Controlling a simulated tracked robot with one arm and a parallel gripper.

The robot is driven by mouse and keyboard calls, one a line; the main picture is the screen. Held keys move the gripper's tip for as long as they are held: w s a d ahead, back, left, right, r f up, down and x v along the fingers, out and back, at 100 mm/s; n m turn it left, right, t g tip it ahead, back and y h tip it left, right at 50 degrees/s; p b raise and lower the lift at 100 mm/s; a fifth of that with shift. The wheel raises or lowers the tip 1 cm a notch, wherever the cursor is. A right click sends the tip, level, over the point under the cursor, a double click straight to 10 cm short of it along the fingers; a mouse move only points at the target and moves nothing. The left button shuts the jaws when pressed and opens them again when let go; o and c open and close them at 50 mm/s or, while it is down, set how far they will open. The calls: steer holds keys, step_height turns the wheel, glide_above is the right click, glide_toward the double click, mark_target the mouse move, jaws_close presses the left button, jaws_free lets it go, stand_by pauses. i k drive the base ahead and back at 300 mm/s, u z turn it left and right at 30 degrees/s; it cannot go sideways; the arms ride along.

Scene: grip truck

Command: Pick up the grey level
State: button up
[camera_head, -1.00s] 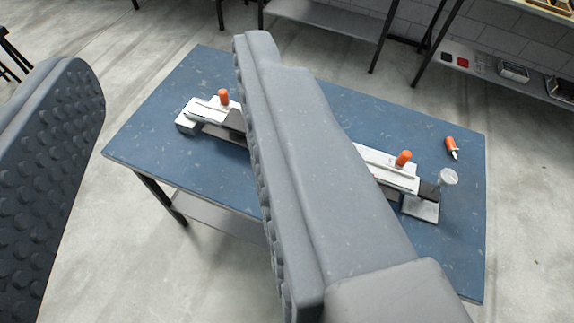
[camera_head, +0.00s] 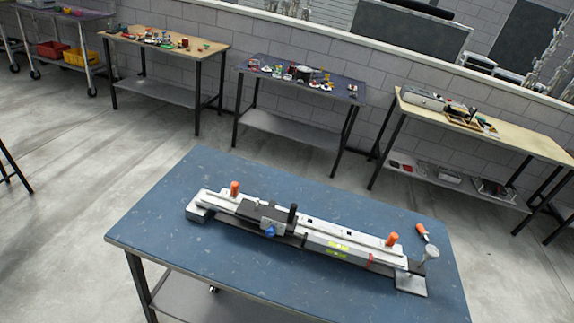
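A long grey and white device (camera_head: 300,243) lies across the blue table (camera_head: 390,218). On its right half is a grey bar with yellow-green windows, which looks like the grey level (camera_head: 322,247); where the bar ends and the device begins is hard to tell. A red band crosses it near the right end. A dark block with a blue knob (camera_head: 270,231) and an upright black handle (camera_head: 293,213) sits left of it. My gripper is not in view, so I cannot tell its state.
Orange knobs (camera_head: 234,187) stand at both ends of the device. A round-topped metal post (camera_head: 432,254) and an orange-capped tube (camera_head: 422,232) are at the right. The table's left and back parts are clear. Several tables with small items (camera_head: 300,75) stand along the grey wall.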

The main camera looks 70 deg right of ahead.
mark_target(317, 244)
steer(key=u, duration=0.75)
steer(key=k, duration=1.9)
steer(key=z, duration=2.25)
steer(key=i, duration=1)
